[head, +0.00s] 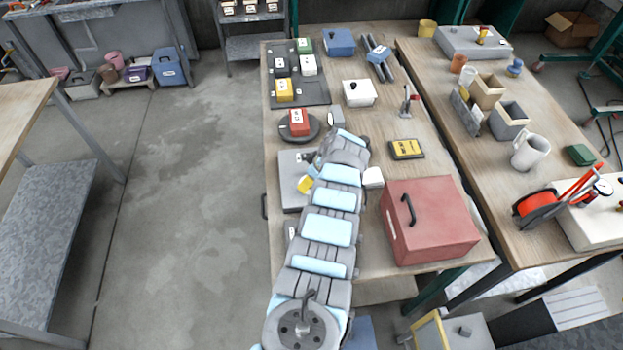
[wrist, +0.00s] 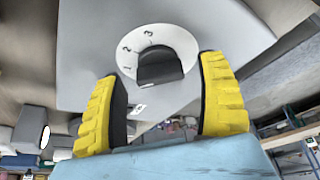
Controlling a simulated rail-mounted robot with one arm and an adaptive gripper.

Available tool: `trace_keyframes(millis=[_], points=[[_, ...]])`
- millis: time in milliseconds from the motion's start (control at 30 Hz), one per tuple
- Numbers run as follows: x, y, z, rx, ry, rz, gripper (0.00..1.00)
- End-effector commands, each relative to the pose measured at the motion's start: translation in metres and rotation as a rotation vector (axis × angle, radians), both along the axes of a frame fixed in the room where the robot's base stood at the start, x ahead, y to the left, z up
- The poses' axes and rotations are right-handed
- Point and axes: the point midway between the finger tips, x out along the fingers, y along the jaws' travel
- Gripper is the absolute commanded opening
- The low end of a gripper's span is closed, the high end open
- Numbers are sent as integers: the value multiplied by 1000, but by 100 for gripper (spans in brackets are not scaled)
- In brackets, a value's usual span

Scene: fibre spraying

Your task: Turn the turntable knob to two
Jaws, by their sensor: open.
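The knob (wrist: 160,68) is dark and sits on a white round dial (wrist: 186,40) marked 1, 2 and 3, on a light grey panel (wrist: 95,40). Which mark the knob points at I cannot tell. My gripper (wrist: 161,88) is open, with one yellow finger on each side of the knob; I see no clear contact. In the head view my gripper (head: 305,184) is over a flat grey box (head: 291,163); my arm hides part of the box, and the knob cannot be made out there. A dark round turntable (head: 286,134) bears a red block (head: 299,122) behind the box.
A large red box (head: 432,220) with a black handle stands to the right of my arm. A white box with a black knob (head: 358,92), a dark tray (head: 310,97) of coloured blocks and a yellow-labelled black item (head: 406,149) lie on the wooden table (head: 390,115).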

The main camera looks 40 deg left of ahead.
Motion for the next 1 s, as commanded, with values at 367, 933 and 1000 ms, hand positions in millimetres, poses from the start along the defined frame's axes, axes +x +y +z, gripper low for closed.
trace_keyframes(millis=[367,933,1000], points=[[0,0,0,0,1,0,10],[-3,-1,0,-2,4,-99,10],[-2,0,2,-1,3,-138,10]])
